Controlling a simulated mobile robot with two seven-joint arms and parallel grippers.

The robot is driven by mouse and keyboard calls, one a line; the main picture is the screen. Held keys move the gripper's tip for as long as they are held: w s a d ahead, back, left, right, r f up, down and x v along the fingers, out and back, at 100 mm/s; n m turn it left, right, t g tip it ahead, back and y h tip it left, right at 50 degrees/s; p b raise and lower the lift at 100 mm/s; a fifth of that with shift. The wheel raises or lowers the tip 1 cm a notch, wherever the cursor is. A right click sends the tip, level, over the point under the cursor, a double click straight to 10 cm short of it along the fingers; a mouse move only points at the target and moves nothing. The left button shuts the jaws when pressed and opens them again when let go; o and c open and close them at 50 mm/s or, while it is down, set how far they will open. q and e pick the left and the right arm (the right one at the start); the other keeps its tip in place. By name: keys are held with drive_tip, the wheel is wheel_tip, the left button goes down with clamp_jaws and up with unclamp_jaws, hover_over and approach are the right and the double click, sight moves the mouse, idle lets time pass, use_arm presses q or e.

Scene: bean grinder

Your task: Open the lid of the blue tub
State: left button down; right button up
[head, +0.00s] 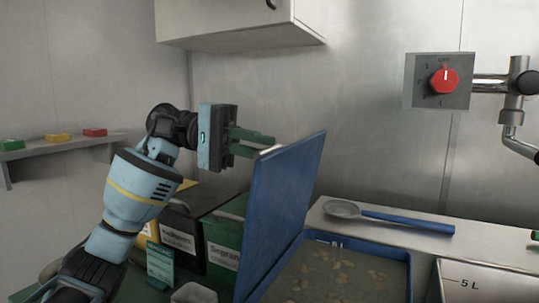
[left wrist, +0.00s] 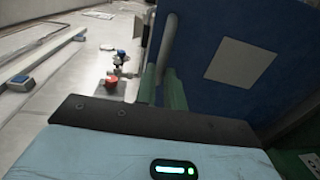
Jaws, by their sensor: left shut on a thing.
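The blue tub (head: 352,246) stands at the lower right of the head view, with pale flakes visible inside. Its blue lid (head: 290,195) is raised steeply at the tub's left side, leaving the inside in view. My left gripper (head: 258,141) is at the lid's upper left edge, its green fingers shut on the lid's pale handle. The left wrist view shows the handle (left wrist: 168,42) at the fingers (left wrist: 163,88), beside the blue lid (left wrist: 205,85) with its white square label. My right gripper is not in view.
A ladle with a blue handle (head: 408,221) lies on the counter behind the tub. Green (head: 222,245) and black bins stand left of the lid. A red dial (head: 444,80) is on the wall, with a steel container (head: 485,280) at the lower right. A cabinet hangs above.

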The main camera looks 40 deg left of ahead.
use_arm(q)
drive_tip(key=shift+f, duration=0.4)
drive_tip(key=c, duration=1.5)
unclamp_jaws()
drive_tip(key=shift+r, duration=0.1)
drive_tip(key=shift+a+r, duration=0.1)
drive_tip(key=shift+v, duration=3.85)
